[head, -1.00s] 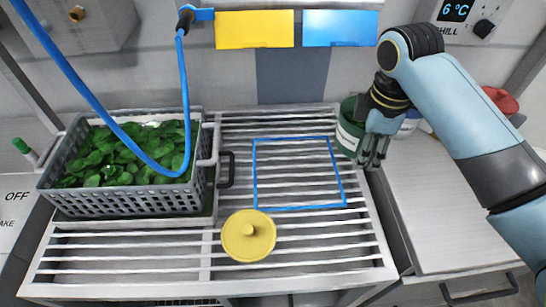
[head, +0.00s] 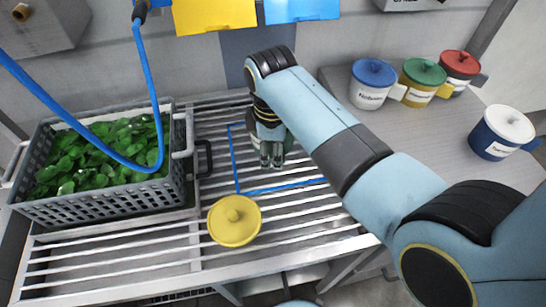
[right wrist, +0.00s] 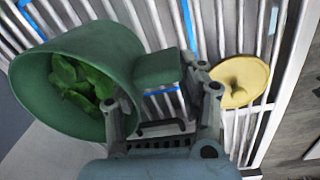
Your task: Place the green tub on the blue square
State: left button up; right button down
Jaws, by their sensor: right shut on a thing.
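The green tub (right wrist: 75,85) shows in the right wrist view with an open top and green leaves inside. My right gripper (right wrist: 163,88) is shut on the tub's green handle (right wrist: 158,67). In the head view my right gripper (head: 271,160) is over the blue square (head: 234,160), an outline on the slatted rack. The tub (head: 289,140) is mostly hidden there behind the gripper and arm. I cannot tell whether it touches the slats. The arm also hides the square's right part. My left gripper is not in view.
A yellow lid (head: 234,221) lies on the slats just in front of the square. A grey basket of leaves (head: 100,203) stands at left, with a blue hose (head: 152,85) above it. Several lidded tubs, including a white one (head: 371,88), stand on the right counter (head: 430,140).

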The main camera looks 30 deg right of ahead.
notch_tip(320, 180, down, 3)
jog(key=shift+f, duration=0.1)
jog(key=shift+f, duration=0.15)
jog(key=c, duration=0.7)
grip_release()
jog(key=shift+c, duration=0.2)
notch_tip(320, 180, up, 12)
jog(key=p, duration=0.7)
jog(key=shift+s, duration=0.35)
jog(key=shift+a, duration=0.1)
